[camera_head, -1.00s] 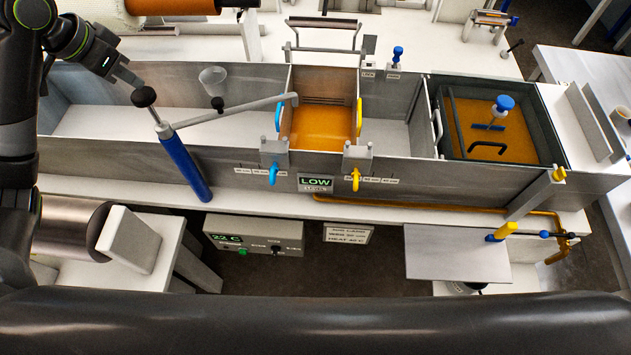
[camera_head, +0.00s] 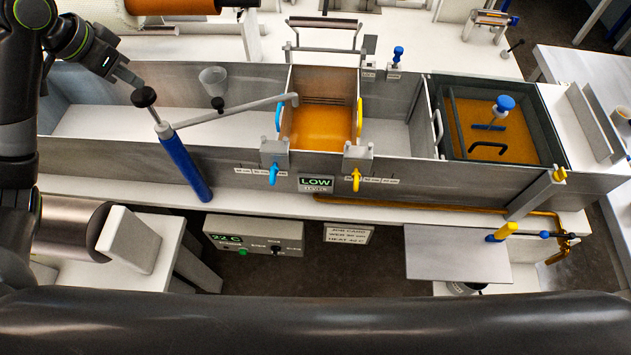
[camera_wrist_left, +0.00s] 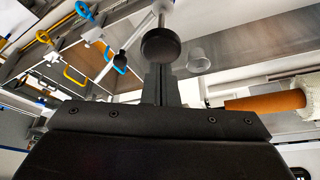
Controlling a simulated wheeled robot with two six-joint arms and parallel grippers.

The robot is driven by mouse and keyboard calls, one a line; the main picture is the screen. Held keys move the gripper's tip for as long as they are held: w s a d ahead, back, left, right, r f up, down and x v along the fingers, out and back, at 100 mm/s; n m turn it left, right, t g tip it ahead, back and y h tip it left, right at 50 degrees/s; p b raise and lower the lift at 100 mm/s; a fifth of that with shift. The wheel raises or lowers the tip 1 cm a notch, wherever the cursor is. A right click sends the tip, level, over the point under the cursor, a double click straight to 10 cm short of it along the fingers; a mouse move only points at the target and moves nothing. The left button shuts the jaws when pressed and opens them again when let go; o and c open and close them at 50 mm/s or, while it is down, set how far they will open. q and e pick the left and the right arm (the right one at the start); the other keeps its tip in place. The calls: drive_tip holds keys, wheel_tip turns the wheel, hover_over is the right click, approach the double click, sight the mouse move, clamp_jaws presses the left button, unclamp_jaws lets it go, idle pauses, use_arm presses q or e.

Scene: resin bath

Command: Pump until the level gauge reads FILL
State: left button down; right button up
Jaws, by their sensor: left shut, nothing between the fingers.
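The hand pump is a blue cylinder (camera_head: 186,165) leaning at the front wall of the bath. Its thin rod ends in a black round knob (camera_head: 144,96), and a grey spout pipe (camera_head: 235,106) runs to the orange resin bath (camera_head: 322,128). The level gauge (camera_head: 316,183) reads LOW in green. My left gripper (camera_head: 136,82) is shut and empty, with its tips just above and behind the knob. In the left wrist view the closed fingers (camera_wrist_left: 160,80) point at the knob (camera_wrist_left: 166,46); whether they touch it I cannot tell. My right gripper is not in view.
A clear cup (camera_head: 212,79) stands behind the spout pipe. Blue (camera_head: 273,174) and yellow (camera_head: 356,179) handles sit beside the gauge. A glass-sided tank (camera_head: 500,125) with orange resin is at the right. A control box (camera_head: 253,236) is below the front ledge.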

sight(141, 94)
use_arm(q)
drive_tip(key=shift+f, duration=0.1)
wheel_tip(141, 94, down, 7)
drive_tip(key=b, duration=0.2)
drive_tip(key=shift+s+b, duration=0.1)
drive_tip(key=shift+b, duration=0.3)
drive_tip(key=shift+r+p, duration=0.6)
drive_tip(key=shift+r, duration=0.15)
wheel_tip(141, 94, up, 2)
drive_tip(key=shift+r+p, duration=0.1)
drive_tip(key=shift+p, duration=1.1)
wheel_tip(141, 94, up, 3)
drive_tip(key=shift+r, duration=0.2)
